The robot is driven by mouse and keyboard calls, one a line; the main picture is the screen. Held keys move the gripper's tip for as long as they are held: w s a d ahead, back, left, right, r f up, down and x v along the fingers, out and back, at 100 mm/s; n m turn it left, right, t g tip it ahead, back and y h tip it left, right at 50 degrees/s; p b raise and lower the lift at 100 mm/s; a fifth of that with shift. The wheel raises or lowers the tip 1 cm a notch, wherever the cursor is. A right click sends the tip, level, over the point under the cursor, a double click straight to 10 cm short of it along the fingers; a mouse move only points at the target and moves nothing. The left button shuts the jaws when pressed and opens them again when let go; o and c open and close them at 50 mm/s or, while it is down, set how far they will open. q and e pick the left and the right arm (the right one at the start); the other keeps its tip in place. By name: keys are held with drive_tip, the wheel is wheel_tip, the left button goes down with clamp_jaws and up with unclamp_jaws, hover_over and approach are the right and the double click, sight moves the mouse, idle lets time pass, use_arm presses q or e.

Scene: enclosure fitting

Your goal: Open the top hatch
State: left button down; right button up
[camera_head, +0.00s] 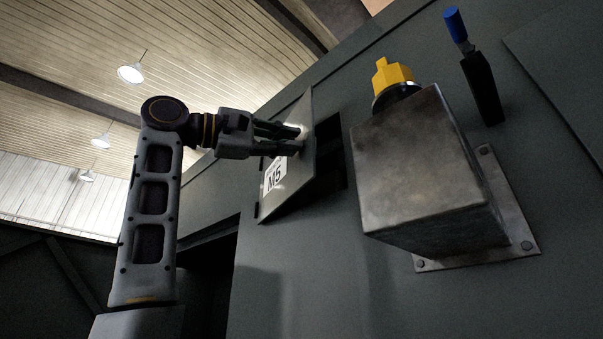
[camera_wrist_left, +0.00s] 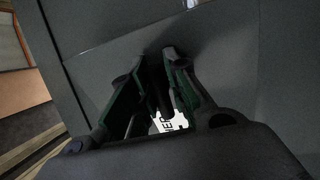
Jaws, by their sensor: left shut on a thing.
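The top hatch (camera_head: 298,182) is a grey metal panel with a white "M5" label, on the dark enclosure wall in the head view. It stands tilted out from the wall, with a dark opening showing behind its right edge. My left gripper (camera_head: 298,138) reaches in from the left and is shut on the hatch at its outer face. The part between the fingers is hidden. In the left wrist view my left gripper (camera_wrist_left: 168,58) has its two fingers close together, with part of the white label (camera_wrist_left: 170,122) showing between them. My right gripper is not in view.
A metal box (camera_head: 425,170) with a yellow knob (camera_head: 392,74) on top juts from the wall right of the hatch. A blue-tipped lever (camera_head: 456,25) is at the upper right. A dark recess (camera_head: 208,280) lies below left. Open space lies left of the wall.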

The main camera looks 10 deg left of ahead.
use_arm(q)
drive_tip(key=a, duration=0.1)
drive_tip(key=s+a, duration=0.2)
drive_tip(key=shift+a+r, duration=0.3)
drive_tip(key=shift+r, duration=0.05)
drive_tip(key=c, duration=1.5)
unclamp_jaws()
drive_tip(key=shift+o, duration=0.2)
drive_tip(key=shift+w+f, duration=0.1)
drive_tip(key=shift+f, duration=0.05)
drive_tip(key=shift+d, duration=0.1)
drive_tip(key=shift+f, duration=0.1)
drive_tip(key=v, duration=0.8)
drive_tip(key=shift+c, duration=0.4)
